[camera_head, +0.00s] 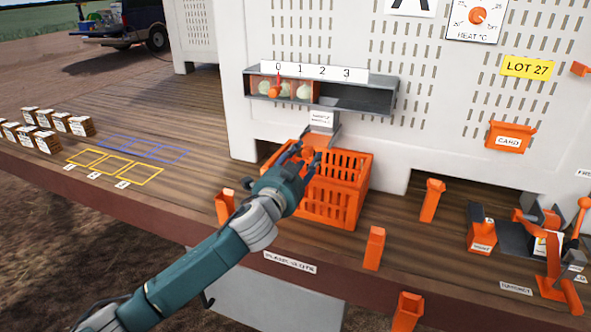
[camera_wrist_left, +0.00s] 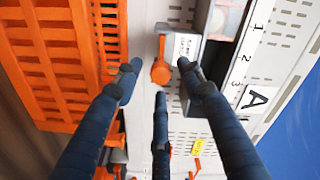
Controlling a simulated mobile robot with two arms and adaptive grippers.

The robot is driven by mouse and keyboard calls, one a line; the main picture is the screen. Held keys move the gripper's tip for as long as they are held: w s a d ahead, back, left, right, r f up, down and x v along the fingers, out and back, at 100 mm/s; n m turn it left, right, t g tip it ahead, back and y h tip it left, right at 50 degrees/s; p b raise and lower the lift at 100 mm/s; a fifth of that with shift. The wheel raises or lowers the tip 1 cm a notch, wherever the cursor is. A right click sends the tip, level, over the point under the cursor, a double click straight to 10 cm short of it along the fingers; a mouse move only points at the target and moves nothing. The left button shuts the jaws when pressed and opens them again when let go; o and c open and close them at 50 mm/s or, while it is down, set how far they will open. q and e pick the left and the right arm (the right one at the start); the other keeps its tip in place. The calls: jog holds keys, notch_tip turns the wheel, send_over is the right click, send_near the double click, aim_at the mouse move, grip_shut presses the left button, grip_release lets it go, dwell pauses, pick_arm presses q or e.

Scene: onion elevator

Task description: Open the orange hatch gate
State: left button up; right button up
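The orange hatch gate shows as a small orange handle with a round knob (camera_head: 307,155) under the white hatch label (camera_head: 320,119), above the orange crate. In the left wrist view the knob (camera_wrist_left: 160,73) lies between my spread fingertips, next to the white label (camera_wrist_left: 183,47). My left gripper (camera_head: 299,161) is open in front of the handle, its fingers around the knob with gaps visible at the sides. Whether any finger touches it I cannot tell. The fingers partly hide the handle in the head view. My right gripper is not in view.
An orange slotted crate (camera_head: 345,190) stands on the deck directly below the handle. Above is a grey trough (camera_head: 358,97) with pale onions, an orange pointer (camera_head: 274,91) near 0 and a number scale. Orange posts (camera_head: 374,248) line the deck's front edge.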

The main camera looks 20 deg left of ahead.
pick_arm(q)
jog(key=s, duration=0.8)
jog(key=shift+s+a, duration=0.15)
jog(key=shift+s, duration=0.05)
